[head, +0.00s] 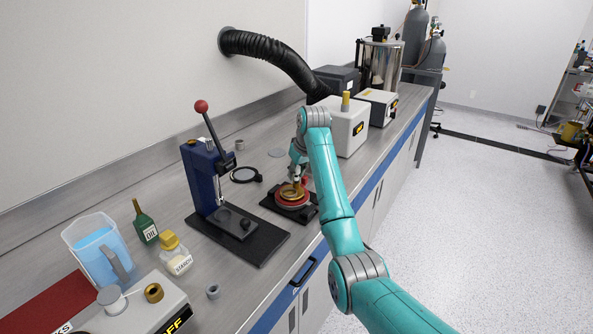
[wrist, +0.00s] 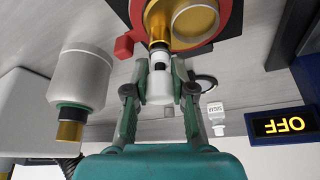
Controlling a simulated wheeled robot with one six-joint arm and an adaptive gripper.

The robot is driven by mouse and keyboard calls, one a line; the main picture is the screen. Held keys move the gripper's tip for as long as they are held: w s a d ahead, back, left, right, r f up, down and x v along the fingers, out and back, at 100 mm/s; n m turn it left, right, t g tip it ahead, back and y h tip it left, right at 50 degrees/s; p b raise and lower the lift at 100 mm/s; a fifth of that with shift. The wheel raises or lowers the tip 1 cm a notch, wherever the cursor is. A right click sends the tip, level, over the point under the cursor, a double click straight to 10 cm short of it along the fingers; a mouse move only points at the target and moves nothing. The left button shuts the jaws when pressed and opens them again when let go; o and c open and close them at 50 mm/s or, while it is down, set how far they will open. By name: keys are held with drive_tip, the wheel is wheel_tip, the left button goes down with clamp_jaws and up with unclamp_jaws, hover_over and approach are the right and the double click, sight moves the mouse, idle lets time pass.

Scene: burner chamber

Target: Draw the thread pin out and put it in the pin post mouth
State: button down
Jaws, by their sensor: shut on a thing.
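My gripper (head: 296,176) is over the round red and gold fixture (head: 292,196) on its black base. In the wrist view, my gripper (wrist: 160,66) is shut around a slim piece with a dark band, which I take for the thread pin (wrist: 160,67). A pale cylinder shows between the fingers behind it. The pin's far end meets or overlaps a gold part of the red and gold fixture (wrist: 228,12); I cannot tell how deep it sits. In the head view, the pin is mostly hidden by my gripper. I cannot tell for certain which thing is the pin post.
A blue press (head: 203,175) with a red-knobbed lever stands left of the fixture. A white box (head: 345,125) with a gold-topped post stands behind my arm. A yellow-capped bottle (head: 176,255), a green bottle (head: 144,225) and a jug (head: 95,250) stand at the near left.

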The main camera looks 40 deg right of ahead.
drive_tip(key=shift+f, duration=0.3)
drive_tip(key=c, duration=0.9)
unclamp_jaws()
drive_tip(key=shift+v, duration=3.75)
drive_tip(key=shift+f, duration=0.1)
